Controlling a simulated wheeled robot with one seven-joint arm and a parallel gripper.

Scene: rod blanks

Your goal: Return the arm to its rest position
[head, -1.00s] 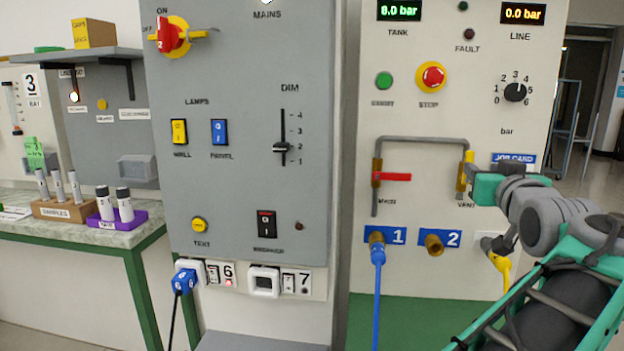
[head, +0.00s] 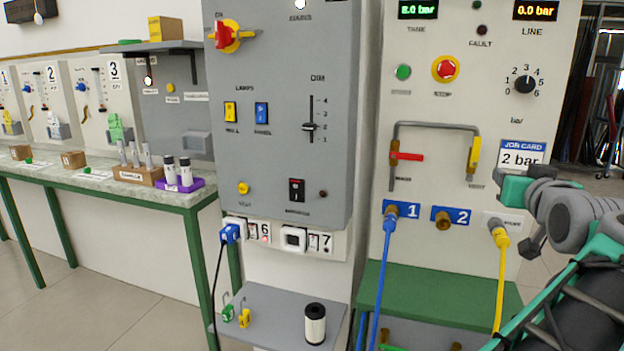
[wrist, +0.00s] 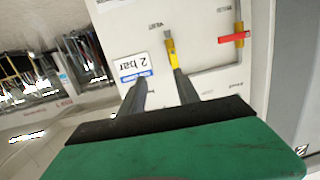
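My gripper (head: 506,190) is at the right in the head view, beside the yellow vent lever (head: 474,153) and in front of the cream panel (head: 440,270). Its fingers are hard to make out there. In the wrist view the two dark fingers of my gripper (wrist: 162,84) stand apart with nothing between them. Beyond them, the vent lever (wrist: 173,55) lies along its pipe, clear of the fingers. My grey and teal arm is bent and fills the lower right of the head view.
The job card (head: 521,155) reads 2 bar. A blue hose (head: 382,275) and a yellow hose (head: 501,280) hang from the panel. A green ledge (head: 430,290) juts out below. A grey shelf (head: 275,310) holds a black and white cylinder (head: 315,323). Floor is open at left.

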